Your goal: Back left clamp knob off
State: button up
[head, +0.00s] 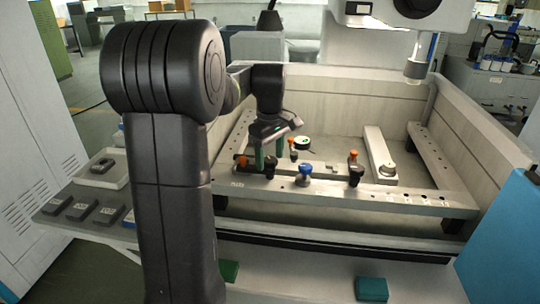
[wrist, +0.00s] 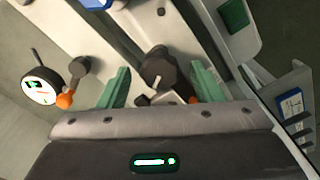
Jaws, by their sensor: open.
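My gripper (wrist: 161,70) is open, its two green fingers on either side of a dark clamp knob (wrist: 158,70), with a gap at each side in the wrist view. In the head view this dark knob (head: 270,161) sits on the front rail, beside the right-hand finger, near an orange part (head: 242,160). A second clamp stands farther back, with a dark knob (wrist: 78,68) and an orange part (wrist: 64,100); its orange part also shows in the head view (head: 292,143). I cannot tell surely which is the back left clamp.
A round dial gauge (wrist: 42,87) lies close to the second clamp. A blue knob (head: 305,171), another dark knob (head: 355,174) and an orange part (head: 353,156) stand to the right. Tank walls (head: 470,135) enclose the rails. A tray (head: 105,168) is at the left.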

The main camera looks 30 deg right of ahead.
jog(key=c, duration=1)
jog(key=shift+n+p, duration=0.35)
jog(key=shift+n, duration=0.05)
jog(key=n+p, duration=0.2)
jog(key=n, duration=0.2)
jog(key=shift+r, duration=0.1)
jog(key=n+p, duration=0.2)
jog(key=n, duration=0.4)
jog(key=shift+n+p, duration=0.3)
jog(key=o, duration=1)
